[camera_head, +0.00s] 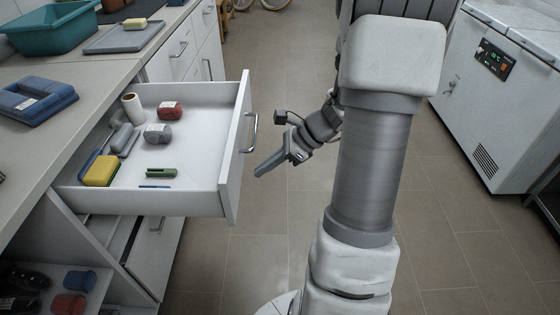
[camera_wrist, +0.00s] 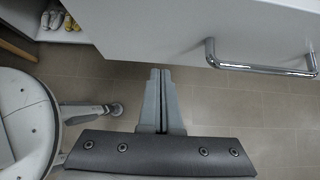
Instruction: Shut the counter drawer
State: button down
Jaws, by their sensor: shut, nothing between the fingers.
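The counter drawer (camera_head: 232,150) is white and stands pulled out from the counter, with its inside in view. It holds a yellow sponge, a red roll, a grey roll, a white paper roll and a few small items. Its metal bar handle (camera_head: 251,133) is on the front; the handle also shows in the wrist view (camera_wrist: 262,70) at the upper right. My gripper (camera_head: 258,174) is shut and empty, in front of the drawer front and just right of and below the handle. In the wrist view its fingertips (camera_wrist: 160,72) are together near the lower edge of the drawer front, left of the handle.
The counter top (camera_head: 85,80) carries a teal basin (camera_head: 45,30), a tray (camera_head: 125,37) with a yellow sponge and a blue case (camera_head: 32,100). An open shelf (camera_head: 60,280) lies below the drawer. A white freezer (camera_head: 500,90) stands at right. Tiled floor lies between them.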

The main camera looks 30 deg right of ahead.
aim_at(237, 172)
jog(key=shift+w+a+r+b, duration=0.1)
jog(key=shift+w+a+b, duration=0.1)
jog(key=shift+w+a, duration=0.45)
jog(key=shift+w+a+r+b, duration=0.15)
jog(key=shift+w+a, duration=0.25)
jog(key=shift+a, duration=0.45)
jog(key=shift+f, duration=0.1)
jog(key=shift+w+a, duration=0.3)
jog(key=shift+a, duration=0.2)
jog(key=w+a+p, duration=0.2)
jog(key=w+a, duration=0.4)
jog(key=a, duration=0.4)
jog(key=w+a+p, duration=0.3)
jog(key=w+a, duration=0.4)
jog(key=a, duration=0.3)
jog(key=w+a+p, duration=0.3)
jog(key=w+a, duration=0.4)
jog(key=a, duration=0.3)
jog(key=shift+w, duration=0.15)
jog(key=shift+a, duration=0.1)
jog(key=shift+a+r, duration=0.1)
jog(key=shift+r, duration=0.1)
